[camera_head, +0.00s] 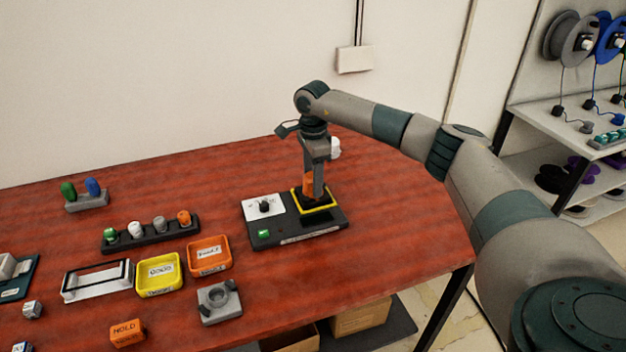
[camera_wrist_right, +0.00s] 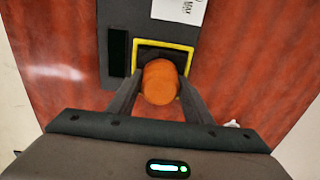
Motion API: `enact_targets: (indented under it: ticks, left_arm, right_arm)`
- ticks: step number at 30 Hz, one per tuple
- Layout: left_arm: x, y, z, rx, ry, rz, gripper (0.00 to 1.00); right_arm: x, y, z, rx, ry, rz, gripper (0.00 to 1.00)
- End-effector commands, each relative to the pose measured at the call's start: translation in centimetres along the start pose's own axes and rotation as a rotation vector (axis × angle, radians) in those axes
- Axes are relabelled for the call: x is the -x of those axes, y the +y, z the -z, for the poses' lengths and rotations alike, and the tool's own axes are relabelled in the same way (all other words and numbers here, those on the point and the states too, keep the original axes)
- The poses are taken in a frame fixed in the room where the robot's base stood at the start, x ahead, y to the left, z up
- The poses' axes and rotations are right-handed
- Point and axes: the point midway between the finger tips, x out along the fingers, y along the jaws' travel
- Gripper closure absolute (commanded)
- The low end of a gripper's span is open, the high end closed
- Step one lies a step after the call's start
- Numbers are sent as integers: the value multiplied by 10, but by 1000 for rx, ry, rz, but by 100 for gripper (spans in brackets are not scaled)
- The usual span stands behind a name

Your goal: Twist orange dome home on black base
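The orange dome (camera_wrist_right: 160,82) sits between the two fingers of my right gripper (camera_wrist_right: 158,88), which are closed on its sides. In the head view the dome (camera_head: 308,183) shows as an orange patch below the right gripper (camera_head: 314,180), upright over the yellow-framed square on the black base (camera_head: 325,238). The yellow frame (camera_wrist_right: 188,60) surrounds the dome in the wrist view. The dome's lower end is hidden, so I cannot tell how it seats. My left gripper is not in view.
A black rack (camera_head: 150,235) holds several coloured domes. A yellow tray (camera_head: 158,274), an orange tray (camera_head: 209,256) and a grey fixture (camera_head: 219,302) stand left of the base. A green button (camera_head: 263,233) is on the base. The table is clear to its right.

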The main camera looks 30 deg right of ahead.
Motion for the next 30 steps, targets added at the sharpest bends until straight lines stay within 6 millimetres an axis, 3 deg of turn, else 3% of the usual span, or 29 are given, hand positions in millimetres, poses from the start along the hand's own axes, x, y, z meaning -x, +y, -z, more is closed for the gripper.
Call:
enact_targets:
  ticks: [2,10,21,30]
  left_arm:
    - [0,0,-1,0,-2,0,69]
    - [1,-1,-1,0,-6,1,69]
    - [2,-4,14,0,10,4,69]
    - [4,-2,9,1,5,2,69]
  right_arm:
    - [0,0,0,0,0,0,72]
    - [0,0,0,-47,0,0,72]
    - [0,0,0,-213,-1,0,72]
    - [0,0,0,-252,0,0,72]
